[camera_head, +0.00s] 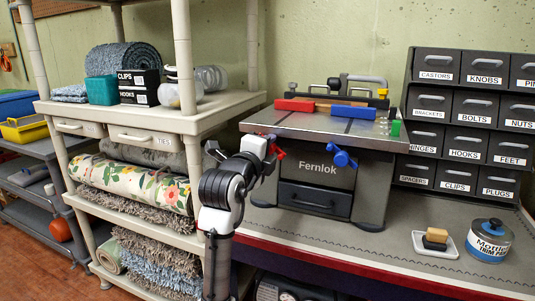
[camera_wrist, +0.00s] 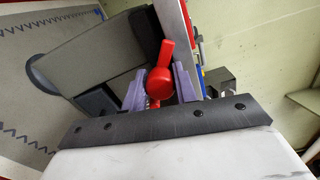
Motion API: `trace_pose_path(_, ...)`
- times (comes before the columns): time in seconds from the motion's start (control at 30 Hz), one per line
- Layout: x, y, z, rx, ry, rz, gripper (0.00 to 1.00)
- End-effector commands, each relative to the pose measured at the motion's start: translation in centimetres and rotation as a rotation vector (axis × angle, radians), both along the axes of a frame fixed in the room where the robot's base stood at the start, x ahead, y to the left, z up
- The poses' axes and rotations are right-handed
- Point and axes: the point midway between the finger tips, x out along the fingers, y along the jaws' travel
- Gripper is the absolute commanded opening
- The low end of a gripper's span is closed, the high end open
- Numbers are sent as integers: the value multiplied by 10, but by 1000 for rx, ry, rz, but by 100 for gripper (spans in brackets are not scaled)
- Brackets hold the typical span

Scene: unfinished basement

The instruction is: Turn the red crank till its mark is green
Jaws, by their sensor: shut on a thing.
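The red crank (camera_head: 279,153) is on the left of the front of the grey Fernlok machine (camera_head: 318,170), which stands on the workbench. My gripper (camera_head: 271,148) reaches it from the left and partly covers it. In the wrist view, the purple fingers of my gripper (camera_wrist: 160,88) are shut on the red crank (camera_wrist: 160,80), one on each side of its round knob. Its red arm runs up from the knob. I cannot make out the crank's mark in either view.
A blue crank (camera_head: 343,157) is on the same front, to the right. Red and blue blocks lie on the machine's top. A shelf (camera_head: 190,121) with rugs stands close left of my arm. Labelled drawers (camera_head: 470,120), a brush on a dish and a tin (camera_head: 489,241) are right.

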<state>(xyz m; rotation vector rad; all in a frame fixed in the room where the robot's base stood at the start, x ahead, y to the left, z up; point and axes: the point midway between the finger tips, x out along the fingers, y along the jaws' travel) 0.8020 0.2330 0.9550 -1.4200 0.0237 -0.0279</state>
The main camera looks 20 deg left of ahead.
Motion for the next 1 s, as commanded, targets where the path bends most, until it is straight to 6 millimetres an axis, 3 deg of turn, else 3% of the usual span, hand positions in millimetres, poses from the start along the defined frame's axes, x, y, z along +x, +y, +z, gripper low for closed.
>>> trace_pose_path(0.53,0,-1,-1,24,1,-2,6)
trace_pose_path(0.57,0,-1,-1,24,1,-2,31)
trace_pose_path(0.7,0,-1,0,24,0,-2,50)
trace_pose_path(1.0,-1,0,0,24,-1,-1,50)
